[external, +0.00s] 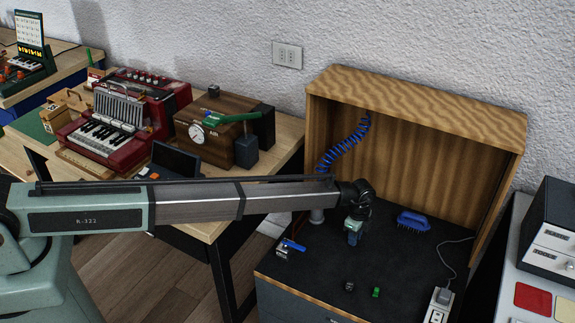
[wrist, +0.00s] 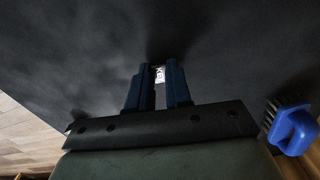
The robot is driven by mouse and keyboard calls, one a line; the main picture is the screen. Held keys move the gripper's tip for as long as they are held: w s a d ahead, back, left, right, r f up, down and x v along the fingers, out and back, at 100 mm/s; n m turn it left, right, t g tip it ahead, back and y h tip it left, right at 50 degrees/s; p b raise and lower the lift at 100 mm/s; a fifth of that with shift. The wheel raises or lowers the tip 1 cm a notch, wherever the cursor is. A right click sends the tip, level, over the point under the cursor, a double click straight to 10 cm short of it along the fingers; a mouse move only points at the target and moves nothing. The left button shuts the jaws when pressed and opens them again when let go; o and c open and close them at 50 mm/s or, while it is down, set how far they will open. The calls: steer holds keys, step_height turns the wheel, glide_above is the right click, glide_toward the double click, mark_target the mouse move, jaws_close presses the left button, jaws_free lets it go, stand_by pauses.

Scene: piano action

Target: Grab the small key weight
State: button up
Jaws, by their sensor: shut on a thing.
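My gripper (external: 353,237) is over the dark mat inside the open-fronted wooden booth, pointing down. In the wrist view its two dark blue fingers (wrist: 159,78) are closed on a small dark piece with pale lettering, which I take to be the small key weight (wrist: 159,73). Only a narrow part of the weight shows between the fingertips; the rest is hidden. In the external view I cannot make the weight out at the fingertips. I cannot tell whether it touches the mat.
A blue brush (external: 413,221) lies right of my gripper. A small dark piece (external: 349,286) and a green piece (external: 376,292) lie towards the front. A blue-handled metal device (external: 290,247) stands to the left. The wooden booth (external: 420,105) walls the back and right.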

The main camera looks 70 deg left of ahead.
jaws_close()
